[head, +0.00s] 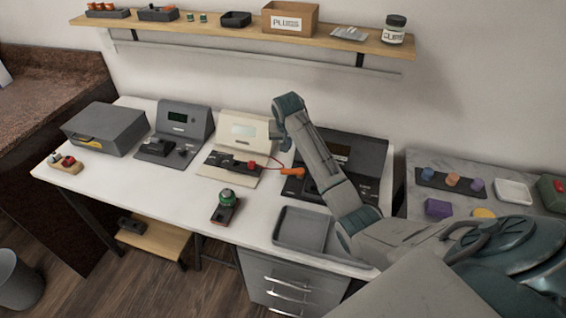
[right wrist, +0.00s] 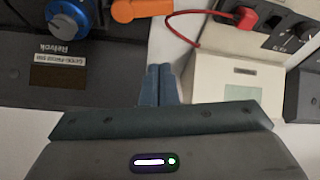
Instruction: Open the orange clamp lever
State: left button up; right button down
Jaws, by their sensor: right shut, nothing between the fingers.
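The orange clamp lever (head: 293,171) sits at the front left of the dark station on the table, beside the cream device. It also shows at the top edge of the right wrist view (right wrist: 140,9), partly cut off. My right gripper (head: 284,145) is above and behind the lever in the head view. In the right wrist view its fingers (right wrist: 158,84) are shut together and empty, apart from the lever. The dark station (head: 350,150) is partly hidden behind my right arm; its blue knob (right wrist: 68,18) shows in the wrist view. My left gripper is not in view.
The cream device (head: 240,130) has a red plug (right wrist: 246,17) and red cable near the lever. A shelf (head: 225,33) hangs above. The table's front left is mostly clear.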

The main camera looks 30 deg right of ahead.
aim_at(293, 172)
jog(key=shift+w+d+r, duration=0.15)
jog(key=shift+w+r, duration=0.1)
jog(key=p+x, duration=0.1)
jog(key=x, duration=0.8)
jog(key=shift+f+p, duration=0.15)
jog(key=shift+p, duration=0.15)
jog(key=shift+f, duration=0.3)
jog(key=shift+s+a+r+p, duration=0.1)
jog(key=shift+s+a+p, duration=0.3)
jog(key=shift+s+p, duration=0.2)
jog(key=shift+s+a+p, duration=0.4)
jog(key=shift+s+p, duration=0.1)
jog(key=shift+s, duration=0.1)
jog(key=shift+s+a, duration=0.25)
jog(key=shift+s, duration=0.15)
